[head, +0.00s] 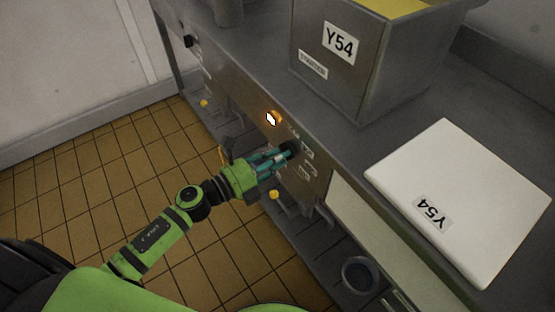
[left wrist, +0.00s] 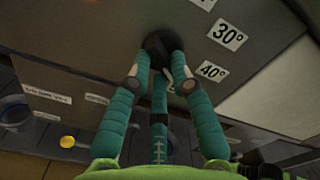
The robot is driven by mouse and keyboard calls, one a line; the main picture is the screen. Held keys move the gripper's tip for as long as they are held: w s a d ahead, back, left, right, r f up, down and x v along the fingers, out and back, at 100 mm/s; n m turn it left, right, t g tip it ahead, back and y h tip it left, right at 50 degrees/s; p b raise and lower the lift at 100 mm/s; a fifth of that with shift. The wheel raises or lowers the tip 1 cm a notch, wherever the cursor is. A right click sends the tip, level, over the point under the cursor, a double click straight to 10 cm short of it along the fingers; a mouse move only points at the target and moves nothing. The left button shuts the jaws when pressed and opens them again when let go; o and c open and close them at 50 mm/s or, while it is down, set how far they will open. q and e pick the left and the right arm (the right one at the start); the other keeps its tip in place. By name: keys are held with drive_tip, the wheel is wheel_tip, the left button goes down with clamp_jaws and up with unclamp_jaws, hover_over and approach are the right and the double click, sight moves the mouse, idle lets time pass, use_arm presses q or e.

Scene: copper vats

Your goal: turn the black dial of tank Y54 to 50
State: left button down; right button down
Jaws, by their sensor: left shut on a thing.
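The tank Y54 (head: 390,70) is a metal box with a Y54 label, standing on the counter. Below it, on the front panel, is the black dial (head: 291,147). In the left wrist view the dial (left wrist: 160,44) is a dark round knob, partly hidden by my fingers. My left gripper (head: 284,151) is shut on the dial; its teal fingers (left wrist: 159,70) close around it. Labels 30° (left wrist: 226,34) and 40° (left wrist: 211,72) are to the right of the dial in the wrist view. The dial's pointer is not clear. My right gripper is not in view.
A white lid (head: 460,200) marked Y54 lies on the counter. Yellow knobs (head: 273,194) and pipes stick out below the panel. A dark bucket (head: 360,275) stands low. The tiled floor at left is clear.

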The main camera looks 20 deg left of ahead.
use_arm(q)
drive_tip(key=shift+m+b, duration=0.3)
drive_tip(key=shift+m, duration=0.5)
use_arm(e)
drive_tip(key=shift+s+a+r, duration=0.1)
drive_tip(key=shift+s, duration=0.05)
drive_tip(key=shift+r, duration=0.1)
use_arm(q)
drive_tip(key=c, duration=1.1)
unclamp_jaws()
drive_tip(key=v, duration=1.2)
